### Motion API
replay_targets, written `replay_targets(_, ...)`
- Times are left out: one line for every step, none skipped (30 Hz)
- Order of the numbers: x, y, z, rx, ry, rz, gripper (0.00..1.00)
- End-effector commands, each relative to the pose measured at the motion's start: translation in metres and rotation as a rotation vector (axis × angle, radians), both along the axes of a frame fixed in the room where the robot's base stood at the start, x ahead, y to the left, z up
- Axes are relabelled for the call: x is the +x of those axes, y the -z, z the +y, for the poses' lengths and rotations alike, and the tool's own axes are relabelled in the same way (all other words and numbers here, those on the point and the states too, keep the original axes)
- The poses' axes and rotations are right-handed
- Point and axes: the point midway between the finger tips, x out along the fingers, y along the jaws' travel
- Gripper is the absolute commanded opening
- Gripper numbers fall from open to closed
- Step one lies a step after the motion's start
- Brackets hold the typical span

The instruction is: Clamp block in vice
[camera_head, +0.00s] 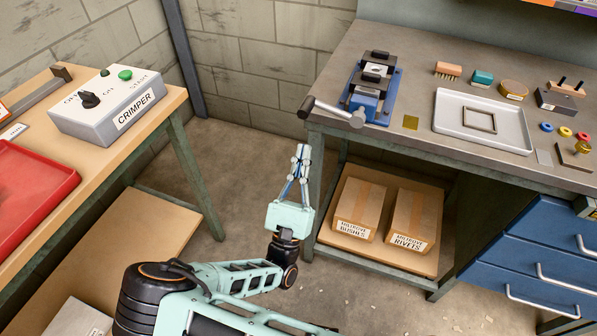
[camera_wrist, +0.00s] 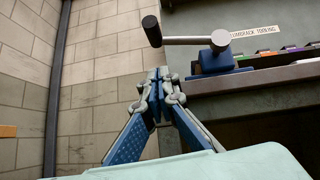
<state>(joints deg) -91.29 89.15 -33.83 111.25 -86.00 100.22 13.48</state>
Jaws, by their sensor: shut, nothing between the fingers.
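The blue vice (camera_head: 388,101) stands at the left end of the grey bench, with two black jaws. A small pale grey piece (camera_head: 375,68) shows between the jaws. It looks like the block, but I cannot tell whether the jaws touch it. The vice's metal handle bar (camera_head: 333,112) sticks out past the bench's front left corner and ends in a black grip (camera_head: 307,106). In the wrist view the bar (camera_wrist: 190,41) and grip (camera_wrist: 152,31) are above my fingertips. My gripper (camera_head: 303,148) is shut and empty, pointing up, below and apart from the handle.
A white tray (camera_head: 450,127) with a square frame lies right of the vice. A brush, tins and small parts stand around it. Two cartons (camera_head: 360,212) sit on the shelf below, beside blue drawers (camera_head: 520,265). A crimper box (camera_head: 115,105) is on the left table.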

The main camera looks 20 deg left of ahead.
Motion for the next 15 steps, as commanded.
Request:
replay_targets(0.008, -0.009, 0.0, 0.001, 0.001, -0.002, 0.0)
replay_targets(0.012, -0.013, 0.0, 0.002, 0.002, -0.002, 0.0)
replay_targets(0.018, -0.019, 0.0, 0.001, 0.001, -0.001, 0.0)
replay_targets(0.022, -0.023, 0.0, 0.002, 0.002, -0.001, 0.0)
replay_targets(0.022, -0.029, 0.001, 0.002, 0.001, -0.002, 0.0)
replay_targets(0.021, -0.035, 0.002, 0.001, 0.0, -0.001, 0.0)
replay_targets(0.021, -0.04, 0.002, 0.001, -0.001, 0.0, 0.0)
replay_targets(0.021, -0.043, 0.003, 0.002, -0.001, 0.0, 0.0)
replay_targets(0.021, -0.048, 0.003, 0.001, -0.001, 0.001, 0.0)
replay_targets(0.021, -0.051, 0.003, 0.001, 0.001, 0.0, 0.0)
replay_targets(0.021, -0.053, 0.003, 0.001, 0.0, 0.0, 0.0)
replay_targets(0.021, -0.056, 0.003, 0.001, 0.0, 0.0, 0.0)
replay_targets(0.021, -0.058, 0.003, 0.001, 0.001, 0.0, 0.0)
replay_targets(0.021, -0.059, 0.003, 0.0, 0.0, 0.0, 0.0)
replay_targets(0.021, -0.06, 0.004, 0.0, 0.0, 0.0, 0.0)
